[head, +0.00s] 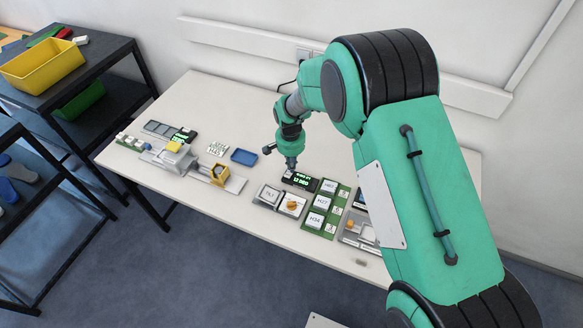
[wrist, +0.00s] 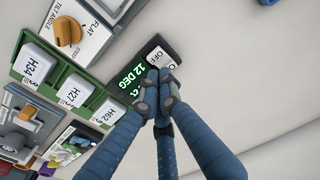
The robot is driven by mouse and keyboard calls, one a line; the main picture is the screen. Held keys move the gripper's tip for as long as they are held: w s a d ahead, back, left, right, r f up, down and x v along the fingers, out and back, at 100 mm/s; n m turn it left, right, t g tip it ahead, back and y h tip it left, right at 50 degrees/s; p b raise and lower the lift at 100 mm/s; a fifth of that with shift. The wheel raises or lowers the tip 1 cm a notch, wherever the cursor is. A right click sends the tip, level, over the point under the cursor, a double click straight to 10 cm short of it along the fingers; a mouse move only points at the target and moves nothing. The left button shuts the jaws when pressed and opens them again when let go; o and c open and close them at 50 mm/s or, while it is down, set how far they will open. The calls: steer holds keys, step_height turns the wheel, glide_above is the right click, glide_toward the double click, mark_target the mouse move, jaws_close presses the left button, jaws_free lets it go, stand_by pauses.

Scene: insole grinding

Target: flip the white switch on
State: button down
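A dark control box (head: 300,180) with green lit text reading "12 DEG" sits on the white table. In the wrist view the same control box (wrist: 142,72) shows a pale panel (wrist: 160,58) at its end, with a label that seems to read "OFF". The white switch is not clearly seen; my fingertips may hide it. My gripper (wrist: 158,94) has its blue fingers drawn together at the dark tips, with nothing visible between them. The tips overlap the panel end of the box in the wrist view; I cannot tell whether they touch. In the head view my gripper (head: 291,163) points down just above the box.
An orange dial (wrist: 67,30) on a pale panel and a green strip of white blocks (head: 322,208) stand beside the box. A blue tray (head: 244,157) and a grey device (head: 175,157) lie further left. The table's front edge (head: 230,225) is clear.

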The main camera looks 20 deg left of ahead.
step_height(320, 180, up, 12)
steer(key=w+p, duration=0.1)
steer(key=shift+w+p, duration=0.35)
steer(key=shift+w, duration=0.05)
stand_by(0.3)
steer(key=shift+r, duration=0.15)
steer(key=s+d+r+t+b, duration=0.1)
steer(key=s+d+r, duration=0.2)
steer(key=d+r, duration=1.05)
steer(key=s+d+r+t, duration=0.1)
steer(key=s+d+r, duration=0.2)
steer(key=d+r, duration=1.05)
steer(key=s+d+r+t, duration=0.2)
steer(key=s+d+r, duration=0.2)
steer(key=s+d, duration=0.85)
steer(key=s+d+t+b, duration=0.1)
steer(key=s+d, duration=0.8)
steer(key=s, duration=0.3)
steer(key=shift+s+d+f, duration=0.25)
steer(key=shift+d+f, duration=0.1)
steer(key=shift+f, duration=0.05)
